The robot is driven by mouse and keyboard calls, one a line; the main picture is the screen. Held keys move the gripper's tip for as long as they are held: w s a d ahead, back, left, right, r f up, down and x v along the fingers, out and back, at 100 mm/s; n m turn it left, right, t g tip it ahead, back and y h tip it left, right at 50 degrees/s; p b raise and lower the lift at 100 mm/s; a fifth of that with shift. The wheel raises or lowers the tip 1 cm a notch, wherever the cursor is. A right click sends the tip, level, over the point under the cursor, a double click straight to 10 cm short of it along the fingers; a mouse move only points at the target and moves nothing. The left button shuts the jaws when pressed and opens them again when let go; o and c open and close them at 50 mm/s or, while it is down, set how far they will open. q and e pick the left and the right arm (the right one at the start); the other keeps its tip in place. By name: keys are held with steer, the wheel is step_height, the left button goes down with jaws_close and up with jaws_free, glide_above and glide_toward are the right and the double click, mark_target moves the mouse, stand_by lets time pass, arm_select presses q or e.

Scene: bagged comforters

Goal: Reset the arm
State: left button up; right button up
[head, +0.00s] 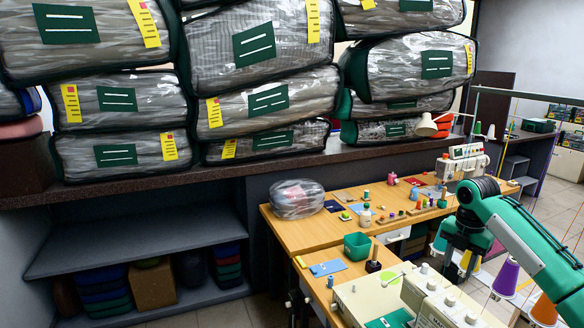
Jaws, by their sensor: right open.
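My right arm (520,235) comes in from the right, green with a dark wrist joint. My right gripper (464,265) hangs down at its end, over the right side of the sewing tables. Its fingers are apart and I see nothing held between them. My left arm and left gripper are not in view.
Bagged comforters (120,100) are stacked on the dark shelf (200,162) along the back. A clear bag (297,199) lies on the wooden table (310,232), with spools and a green bin (357,246). Sewing machines (380,290) and thread cones (504,277) are close to my right arm.

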steer(key=s+a+f+m+t+y, duration=0.1)
steer(key=s+a+f+m, duration=0.3)
steer(key=s+a+f, duration=0.55)
steer(key=s+a+f+m, duration=0.3)
steer(key=s+a+f, duration=0.3)
steer(key=a+f, duration=0.65)
steer(key=s+f+m+t, duration=0.1)
steer(key=s+f+m, duration=0.25)
steer(key=s, duration=0.25)
steer(key=s+f+m, duration=0.2)
steer(key=s+m, duration=0.2)
steer(key=s, duration=0.2)
steer(key=s+d+r+m+t, duration=0.1)
steer(key=s+d+r+m, duration=0.1)
steer(key=s+m, duration=0.4)
steer(key=s+d+r+m, duration=0.1)
steer(key=s+m, duration=0.2)
steer(key=s, duration=0.4)
step_height(320, 180, down, 32)
steer(key=s+f+g, duration=0.1)
steer(key=s+d+f, duration=0.1)
steer(key=s+f, duration=0.8)
steer(key=s+d+f+g, duration=0.1)
steer(key=s+d+f, duration=0.1)
steer(key=s+f, duration=0.7)
steer(key=shift+s+d+h, duration=0.3)
steer(key=shift+s+h, duration=0.1)
steer(key=shift+s, duration=0.05)
